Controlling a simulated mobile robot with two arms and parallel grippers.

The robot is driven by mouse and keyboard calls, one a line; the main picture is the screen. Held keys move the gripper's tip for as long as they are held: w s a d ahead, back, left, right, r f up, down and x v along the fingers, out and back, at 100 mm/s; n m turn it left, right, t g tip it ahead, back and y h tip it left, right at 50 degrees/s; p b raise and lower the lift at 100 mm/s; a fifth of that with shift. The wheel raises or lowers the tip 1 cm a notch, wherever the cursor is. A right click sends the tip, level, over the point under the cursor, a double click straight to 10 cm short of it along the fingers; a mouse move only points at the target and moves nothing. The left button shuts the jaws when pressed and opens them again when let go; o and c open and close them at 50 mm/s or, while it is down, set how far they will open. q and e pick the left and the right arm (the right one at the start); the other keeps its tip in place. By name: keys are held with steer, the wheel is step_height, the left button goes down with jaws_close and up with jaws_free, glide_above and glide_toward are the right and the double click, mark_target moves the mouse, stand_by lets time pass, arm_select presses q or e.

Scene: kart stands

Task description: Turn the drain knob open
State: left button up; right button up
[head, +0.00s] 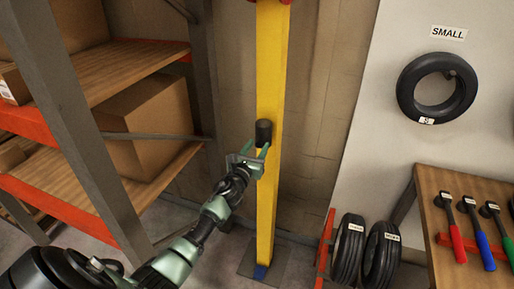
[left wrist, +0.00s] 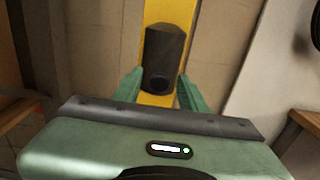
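A black knob (head: 264,132) is mounted on a yellow upright post (head: 267,60). My left gripper (head: 257,149) is at the post, just below the knob's top, with its green fingers apart. In the left wrist view the dark knob (left wrist: 162,58) sits on the yellow post (left wrist: 168,12), and the open green fingers (left wrist: 158,88) stand on either side of its lower end. I cannot tell whether the fingers touch it. My right gripper is in neither view.
A shelf rack with an orange beam (head: 62,208) and cardboard boxes (head: 148,125) stands close on the left. At the right are tires (head: 365,250), a wall tire (head: 437,87) under a "SMALL" sign, and a wooden bench (head: 470,190) with hammers.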

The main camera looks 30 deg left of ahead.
arm_select(q)
jaws_close()
